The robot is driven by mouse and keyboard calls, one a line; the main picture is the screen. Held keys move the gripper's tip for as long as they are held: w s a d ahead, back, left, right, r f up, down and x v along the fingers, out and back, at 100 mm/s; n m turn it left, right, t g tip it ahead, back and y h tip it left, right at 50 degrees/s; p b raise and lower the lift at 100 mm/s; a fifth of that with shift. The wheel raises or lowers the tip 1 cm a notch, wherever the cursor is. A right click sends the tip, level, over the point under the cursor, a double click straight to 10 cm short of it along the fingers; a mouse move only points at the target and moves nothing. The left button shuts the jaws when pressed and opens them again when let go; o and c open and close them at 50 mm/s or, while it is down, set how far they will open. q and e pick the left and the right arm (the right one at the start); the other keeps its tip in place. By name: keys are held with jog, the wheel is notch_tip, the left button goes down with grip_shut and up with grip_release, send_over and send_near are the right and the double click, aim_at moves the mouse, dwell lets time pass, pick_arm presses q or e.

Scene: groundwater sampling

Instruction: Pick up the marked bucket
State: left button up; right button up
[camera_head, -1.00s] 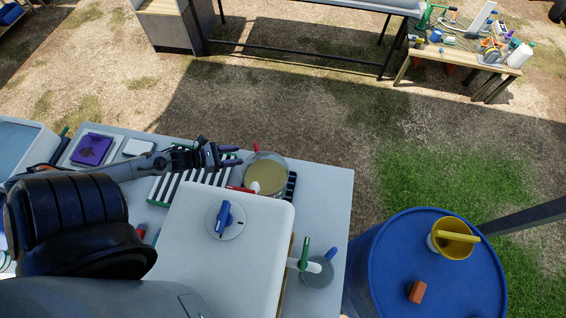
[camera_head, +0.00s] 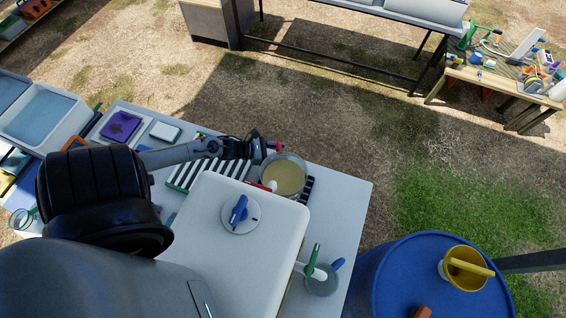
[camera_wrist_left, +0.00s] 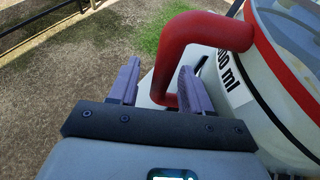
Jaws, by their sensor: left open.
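The marked bucket (camera_head: 284,178) is a round, pale vessel with yellowish liquid, standing on the near table. In the left wrist view its wall (camera_wrist_left: 238,78) carries a label partly reading "00 ml", a red rim and a red loop handle (camera_wrist_left: 196,35). My left gripper (camera_head: 266,149) is at the bucket's far left side, by the handle. In the left wrist view its two fingers (camera_wrist_left: 160,68) are apart, with the lower part of the handle showing between them. I cannot tell whether they touch it. My right gripper is not in view.
A white cooler-like box (camera_head: 250,200) with a blue knob stands close in front of the bucket. A striped rack (camera_head: 180,178) lies to the left. A small cup (camera_head: 322,281) stands right of the box. A blue drum (camera_head: 395,275) holds a yellow bucket (camera_head: 465,268).

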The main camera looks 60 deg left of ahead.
pick_arm(q)
jog(key=shift+x, duration=0.95)
jog(key=shift+c, duration=0.2)
grip_shut()
